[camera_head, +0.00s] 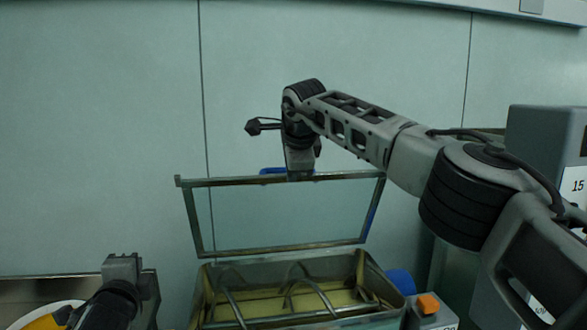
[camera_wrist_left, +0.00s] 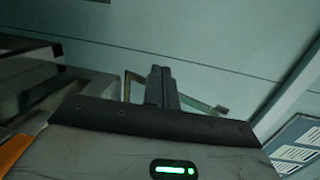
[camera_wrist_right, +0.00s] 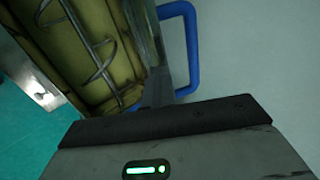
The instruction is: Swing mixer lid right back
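The mixer lid (camera_head: 290,246), a clear panel in a dark metal frame, stands raised above the open mixer (camera_head: 225,275). The mixer's yellowish inside with curved rods also shows in the right wrist view (camera_wrist_right: 85,45). A blue handle (camera_head: 272,171) shows at the lid's top edge and as a loop in the right wrist view (camera_wrist_right: 192,50). My right gripper (camera_head: 300,172) points down at the lid's top edge beside the handle. Its fingers (camera_wrist_right: 158,90) look closed against the lid or handle; a grip is unclear. My left gripper (camera_wrist_left: 162,85) is shut and empty, low at the left.
A grey box with an orange button (camera_head: 428,304) stands right of the mixer. A grey unit labelled 15 (camera_head: 545,140) is at the right. A pale round container (camera_head: 40,318) is at the lower left. The wall behind is plain.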

